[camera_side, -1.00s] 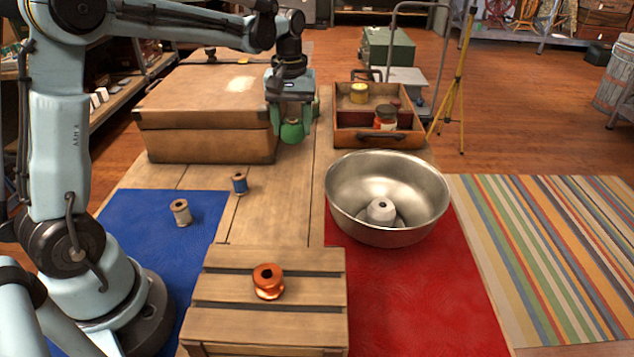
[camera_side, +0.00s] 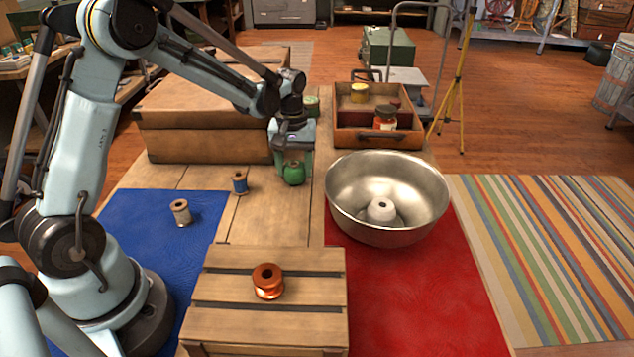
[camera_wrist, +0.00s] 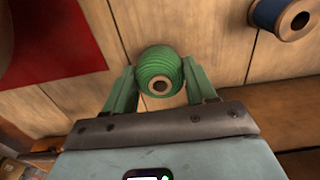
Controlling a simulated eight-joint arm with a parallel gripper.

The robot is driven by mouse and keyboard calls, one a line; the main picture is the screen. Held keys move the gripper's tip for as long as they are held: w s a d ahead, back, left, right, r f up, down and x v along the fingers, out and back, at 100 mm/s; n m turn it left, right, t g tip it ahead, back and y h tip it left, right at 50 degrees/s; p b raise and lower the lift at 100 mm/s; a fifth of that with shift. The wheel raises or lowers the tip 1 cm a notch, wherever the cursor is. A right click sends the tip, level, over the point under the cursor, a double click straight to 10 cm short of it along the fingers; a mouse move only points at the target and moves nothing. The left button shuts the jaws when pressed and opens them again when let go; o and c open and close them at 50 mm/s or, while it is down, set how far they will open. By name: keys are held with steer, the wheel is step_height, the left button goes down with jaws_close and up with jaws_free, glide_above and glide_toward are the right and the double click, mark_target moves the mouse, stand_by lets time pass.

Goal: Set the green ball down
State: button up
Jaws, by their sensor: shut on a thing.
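The green ball (camera_side: 293,173) is a round ball of green thread with a hole in its end. My gripper (camera_side: 292,168) is shut on it, over the bare wooden table between the suitcase and the metal bowl. In the wrist view the green ball (camera_wrist: 160,72) sits between the two green fingers of my gripper (camera_wrist: 160,88). I cannot tell whether the ball touches the table.
A blue spool (camera_side: 239,183) and a pale spool (camera_side: 181,212) stand to the left. An orange spool (camera_side: 267,281) sits on a wooden crate (camera_side: 215,318). A metal bowl (camera_side: 437,207) is at right, a suitcase (camera_side: 205,140) behind left, an open case (camera_side: 350,138) behind right. Bare planks (camera_side: 270,218) lie in front.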

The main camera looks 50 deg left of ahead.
steer(key=o, duration=1)
steer(key=shift+f, duration=0.1)
step_height(320, 180, up, 12)
steer(key=shift+s+d+m+t, duration=1.2)
steer(key=shift+s+d+m, duration=0.35)
steer(key=shift+s, duration=0.8)
steer(key=shift+s+d+m+t, duration=1.2)
steer(key=shift+s+d+m, duration=0.3)
steer(key=shift+s, duration=0.9)
steer(key=shift+s+d+m+t, duration=1.2)
steer(key=shift+s+d+m, duration=0.3)
steer(key=shift+s, duration=0.85)
